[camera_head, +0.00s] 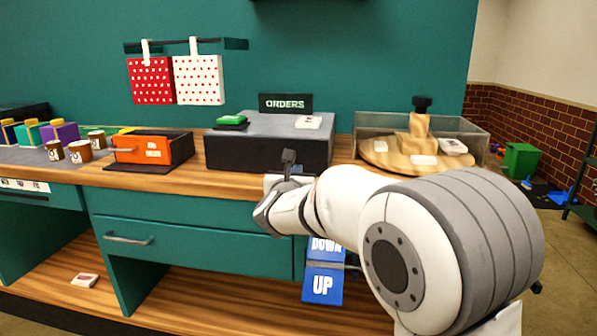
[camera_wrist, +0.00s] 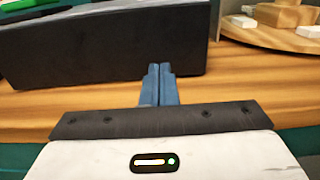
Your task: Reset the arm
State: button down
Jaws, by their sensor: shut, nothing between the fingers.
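My arm reaches from the lower right toward the counter in the head view. My gripper (camera_head: 289,158) is at its end, in front of the dark grey orders box (camera_head: 262,150). In the wrist view my gripper (camera_wrist: 160,70) shows its two blue-grey fingers pressed together, with nothing between them. The fingertips appear in front of the dark box (camera_wrist: 100,50), over the wooden counter (camera_wrist: 240,85). I cannot tell whether they touch the box.
An orange box (camera_head: 152,148) and brown cups (camera_head: 78,151) stand left on the counter. A round wooden stand (camera_head: 400,160) with white blocks is at right. Blue UP and DOWN signs (camera_head: 322,285) hang below the counter. A teal drawer (camera_head: 190,232) is shut.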

jog(key=s+a, duration=0.1)
jog(key=s, duration=0.7)
jog(key=s+d+r+m+g+h+p, duration=0.1)
jog(key=s+d+m+g+h+p, duration=0.2)
jog(key=s+d+m+g+p, duration=0.5)
jog(key=s+d+r+m+g+h+p, duration=0.2)
jog(key=s+d+m+p, duration=0.35)
jog(key=d+m, duration=0.75)
jog(key=s+r+m+g+y+p, duration=0.2)
jog(key=s+m+g+y+p, duration=0.3)
jog(key=s+m, duration=0.8)
jog(key=s+y+p, duration=0.2)
jog(key=s+p, duration=0.1)
jog(key=p, duration=0.1)
jog(key=shift+s+a+r+m, duration=0.2)
jog(key=shift+s+a+m, duration=0.05)
jog(key=shift+a+m, duration=0.1)
